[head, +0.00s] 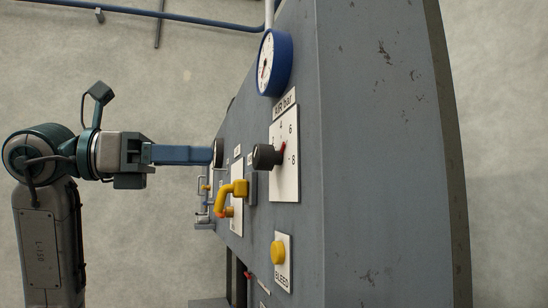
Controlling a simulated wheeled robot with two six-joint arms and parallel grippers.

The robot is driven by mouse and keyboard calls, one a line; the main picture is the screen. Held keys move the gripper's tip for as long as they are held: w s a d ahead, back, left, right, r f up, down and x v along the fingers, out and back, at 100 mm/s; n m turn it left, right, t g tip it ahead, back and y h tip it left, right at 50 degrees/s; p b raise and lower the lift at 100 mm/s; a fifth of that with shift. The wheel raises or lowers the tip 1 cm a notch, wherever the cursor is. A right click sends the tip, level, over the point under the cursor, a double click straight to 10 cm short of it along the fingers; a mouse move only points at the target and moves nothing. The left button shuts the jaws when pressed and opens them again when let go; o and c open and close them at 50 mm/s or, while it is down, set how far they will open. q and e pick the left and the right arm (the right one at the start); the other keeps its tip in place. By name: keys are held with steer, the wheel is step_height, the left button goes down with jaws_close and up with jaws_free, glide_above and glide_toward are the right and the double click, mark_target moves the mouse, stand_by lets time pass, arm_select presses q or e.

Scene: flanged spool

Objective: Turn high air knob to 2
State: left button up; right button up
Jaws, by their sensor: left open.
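A black knob (266,157) stands out from a white dial plate (288,180) marked "AIR bar", with numbers including 4, 6 and 8, on the grey panel. A small red mark (284,147) shows beside the knob; which number it points to is not clear. My left gripper (207,155) comes in from the left, with blue fingers pointing right. It is open. Its tips are left of the knob in the picture, near a dark-rimmed round part (217,152) farther along the panel; whether they touch that part cannot be told. My right gripper is out of view.
A blue-rimmed gauge (275,62) sits above the dial. A yellow handle (231,196) juts out left below the knob, and a yellow button (278,253) marked "BLEED" is lower down. Thin pipes (204,199) show beyond.

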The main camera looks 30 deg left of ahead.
mark_target(255, 157)
arm_select(q)
steer(key=shift+n+t+y, duration=0.3)
steer(key=shift+t+y, duration=0.1)
steer(key=shift+y, duration=0.1)
steer(key=p+x, duration=0.1)
steer(key=x, duration=0.1)
steer(key=p+x, duration=0.2)
steer(key=x, duration=0.1)
steer(key=p+x, duration=0.1)
steer(key=x, duration=0.2)
steer(key=shift+w+r+p, duration=0.35)
steer(key=shift+r+p, duration=0.05)
steer(key=shift+w+d+f, duration=0.1)
steer(key=shift+w+d, duration=0.15)
steer(key=shift+w, duration=0.2)
steer(key=c, duration=1)
